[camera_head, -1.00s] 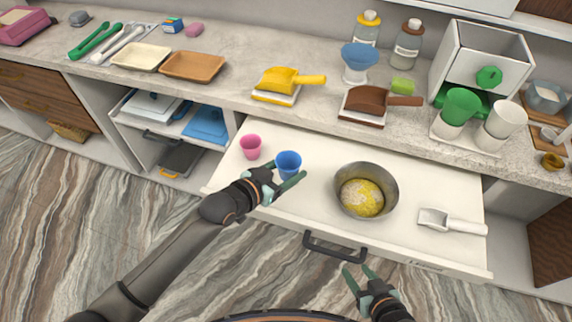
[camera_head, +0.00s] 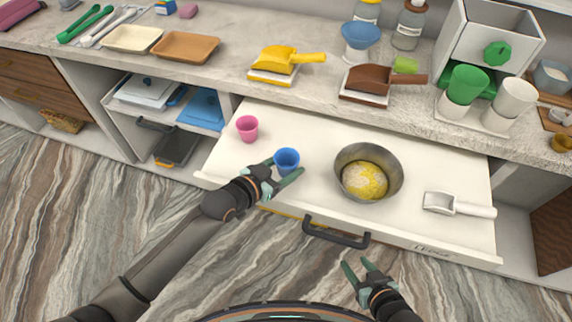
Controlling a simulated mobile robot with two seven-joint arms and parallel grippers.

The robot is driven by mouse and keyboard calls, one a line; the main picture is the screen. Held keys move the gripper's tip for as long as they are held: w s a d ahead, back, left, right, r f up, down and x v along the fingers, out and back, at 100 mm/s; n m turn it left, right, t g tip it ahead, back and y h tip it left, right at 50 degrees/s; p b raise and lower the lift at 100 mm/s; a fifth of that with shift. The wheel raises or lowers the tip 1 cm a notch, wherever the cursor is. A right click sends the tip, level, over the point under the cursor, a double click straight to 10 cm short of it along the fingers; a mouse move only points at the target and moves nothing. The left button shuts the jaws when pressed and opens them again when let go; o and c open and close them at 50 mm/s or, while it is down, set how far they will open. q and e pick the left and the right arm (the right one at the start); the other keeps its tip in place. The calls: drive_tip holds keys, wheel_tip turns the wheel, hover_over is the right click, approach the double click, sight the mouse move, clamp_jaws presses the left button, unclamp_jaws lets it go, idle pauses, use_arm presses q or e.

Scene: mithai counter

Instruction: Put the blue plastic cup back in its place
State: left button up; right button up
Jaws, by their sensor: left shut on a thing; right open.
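The blue plastic cup (camera_head: 287,161) is upright at the left front part of the open white drawer (camera_head: 300,206). My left gripper (camera_head: 284,172) is shut on it, with one finger on each side of the cup. I cannot tell whether the cup's base touches the drawer floor. A pink cup (camera_head: 247,128) stands in the drawer behind and to the left of it. My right gripper (camera_head: 356,266) is open and empty, in front of the drawer handle (camera_head: 336,233).
A metal bowl (camera_head: 369,172) with yellow contents and a white scoop (camera_head: 458,205) are in the drawer. The counter above holds yellow (camera_head: 287,62) and brown (camera_head: 382,82) scoops, trays, and a stand with green (camera_head: 465,87) and white (camera_head: 513,97) cups.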

use_arm(q)
drive_tip(key=shift+f+b, duration=0.5)
drive_tip(key=shift+f, duration=0.15)
drive_tip(key=o, duration=1.5)
drive_tip(key=shift+o, duration=0.2)
drive_tip(key=p+v, duration=0.1)
drive_tip(key=v, duration=1.1)
drive_tip(key=shift+s, duration=0.2)
drive_tip(key=shift+a+r, duration=0.1)
drive_tip(key=shift+a, duration=0.05)
